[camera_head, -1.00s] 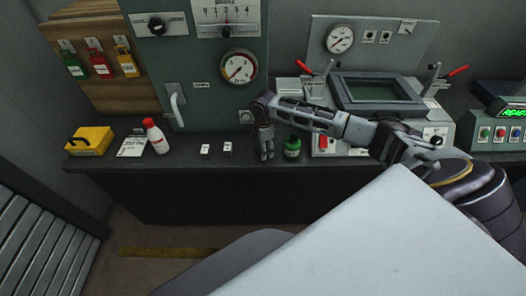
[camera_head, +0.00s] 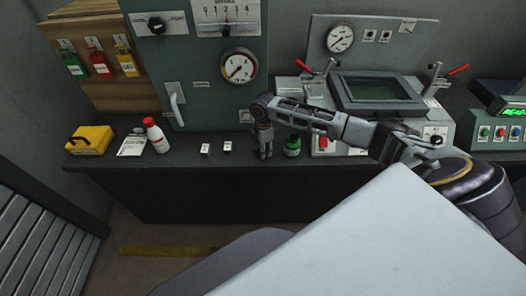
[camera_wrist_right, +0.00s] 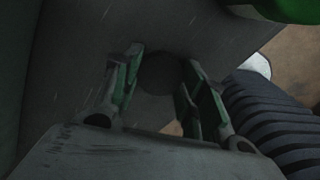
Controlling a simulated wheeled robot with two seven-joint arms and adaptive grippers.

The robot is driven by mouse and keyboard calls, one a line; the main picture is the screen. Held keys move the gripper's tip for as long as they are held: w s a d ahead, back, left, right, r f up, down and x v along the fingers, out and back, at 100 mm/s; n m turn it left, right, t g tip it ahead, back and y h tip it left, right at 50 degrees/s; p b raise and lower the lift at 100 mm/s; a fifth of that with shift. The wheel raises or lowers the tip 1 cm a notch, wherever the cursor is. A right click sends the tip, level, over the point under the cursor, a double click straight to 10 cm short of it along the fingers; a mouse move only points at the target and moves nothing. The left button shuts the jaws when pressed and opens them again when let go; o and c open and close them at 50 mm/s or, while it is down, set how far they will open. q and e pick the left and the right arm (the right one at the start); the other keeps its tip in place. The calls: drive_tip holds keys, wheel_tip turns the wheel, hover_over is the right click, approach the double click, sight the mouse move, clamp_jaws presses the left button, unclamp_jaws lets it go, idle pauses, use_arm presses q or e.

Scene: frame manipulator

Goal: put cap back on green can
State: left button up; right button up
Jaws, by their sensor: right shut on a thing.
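The green can (camera_head: 292,147) stands upright on the dark counter, in front of the grey console. Its green edge also shows at the top right of the right wrist view (camera_wrist_right: 290,8). My right gripper (camera_head: 265,155) points down just left of the can, close to the counter. In the right wrist view its two fingers (camera_wrist_right: 160,80) are shut on a dark round thing, which looks like the cap (camera_wrist_right: 158,72); it is dim and partly hidden. The cap cannot be made out in the head view. My left gripper is not in view.
Two small white labelled blocks (camera_head: 216,148), a white bottle with a red cap (camera_head: 156,135), a paper sheet (camera_head: 132,146) and a yellow case (camera_head: 90,140) stand to the left. The console with red levers (camera_head: 380,92) is behind and right of the can.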

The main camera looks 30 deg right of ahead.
drive_tip(key=shift+r, duration=0.1)
wheel_tip(320, 180, up, 10)
drive_tip(key=shift+b, duration=0.4)
idle(0.5)
